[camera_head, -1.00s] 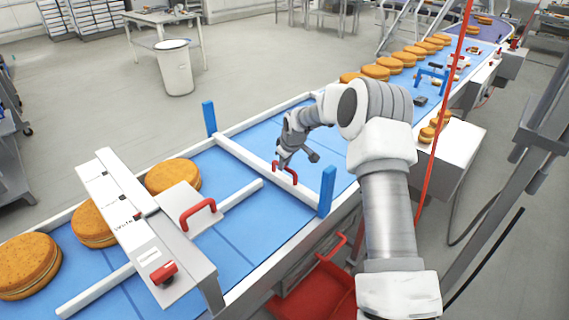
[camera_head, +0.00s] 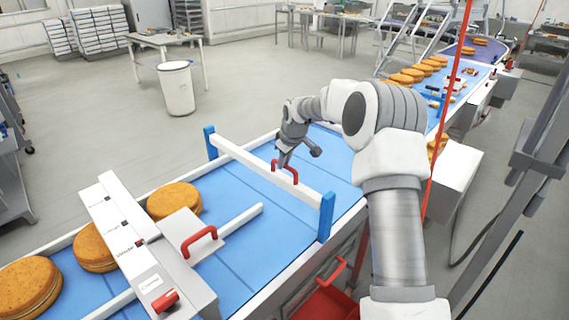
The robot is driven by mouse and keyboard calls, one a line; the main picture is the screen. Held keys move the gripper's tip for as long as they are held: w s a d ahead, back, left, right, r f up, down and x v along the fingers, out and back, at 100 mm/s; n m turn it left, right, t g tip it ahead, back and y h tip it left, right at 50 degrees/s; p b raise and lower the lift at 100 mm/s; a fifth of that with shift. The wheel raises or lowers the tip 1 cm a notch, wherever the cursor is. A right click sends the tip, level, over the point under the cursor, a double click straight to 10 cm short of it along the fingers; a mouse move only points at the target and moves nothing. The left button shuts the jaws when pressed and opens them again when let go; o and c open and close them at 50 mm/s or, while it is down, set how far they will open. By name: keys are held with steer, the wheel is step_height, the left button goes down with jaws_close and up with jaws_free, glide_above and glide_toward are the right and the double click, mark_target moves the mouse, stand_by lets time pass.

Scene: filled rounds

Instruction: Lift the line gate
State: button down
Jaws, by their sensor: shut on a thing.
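The line gate (camera_head: 240,158) is a white bar with a red handle (camera_head: 285,172), spanning the blue conveyor belt (camera_head: 265,245) between two blue posts. One post (camera_head: 210,142) stands at the far side and the other (camera_head: 326,216) at the near side. The bar sits up near the post tops, with blue belt visible below it. My gripper (camera_head: 281,164) is shut on the red handle from above. The fingertips are small and partly hidden by the wrist.
Several orange-brown filled rounds (camera_head: 175,200) lie on the belt at the left, by a white bridge panel (camera_head: 125,235) with a red handle. More rounds (camera_head: 410,75) lie farther up the belt. A red bin (camera_head: 325,305) is below the near edge.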

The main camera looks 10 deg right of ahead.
steer(key=c, duration=0.8)
jaws_free()
steer(key=b+v, duration=0.2)
steer(key=v, duration=1.5)
steer(key=shift+r, duration=0.3)
